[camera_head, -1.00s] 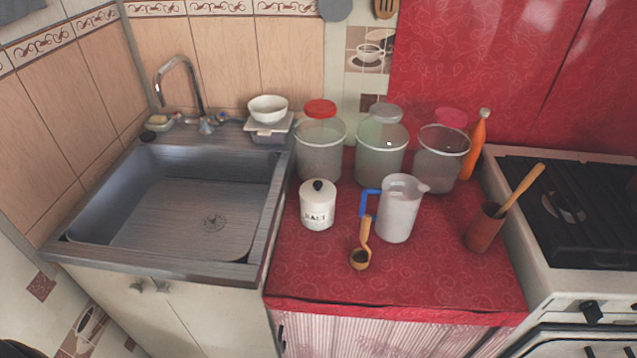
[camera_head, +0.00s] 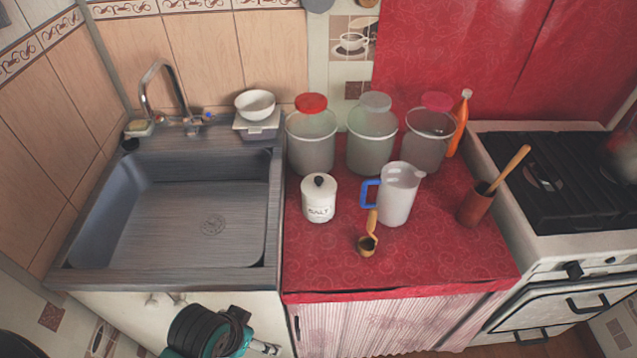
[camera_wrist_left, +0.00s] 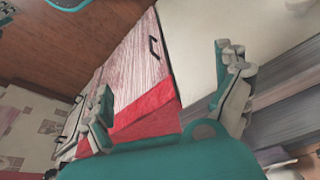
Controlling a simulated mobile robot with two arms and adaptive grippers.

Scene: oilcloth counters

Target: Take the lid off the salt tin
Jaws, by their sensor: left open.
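The salt tin (camera_head: 318,203) is white, with SALT written on its front, and stands upright on the red counter just right of the sink. Its white lid (camera_head: 319,184) with a black knob sits on top. My left gripper (camera_wrist_left: 170,95) is open and empty in the left wrist view, its two fingers spread wide. In the head view part of my left arm shows at the bottom edge, below the counter's front and well apart from the tin. The tin cannot be made out in the wrist view. My right gripper is not in view.
A white jug (camera_head: 398,196) with a blue handle and a wooden scoop (camera_head: 369,236) stand and lie right of the tin. Several lidded canisters (camera_head: 312,140) stand behind it. The sink (camera_head: 180,220) is to the left. The counter's front (camera_head: 340,270) is clear.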

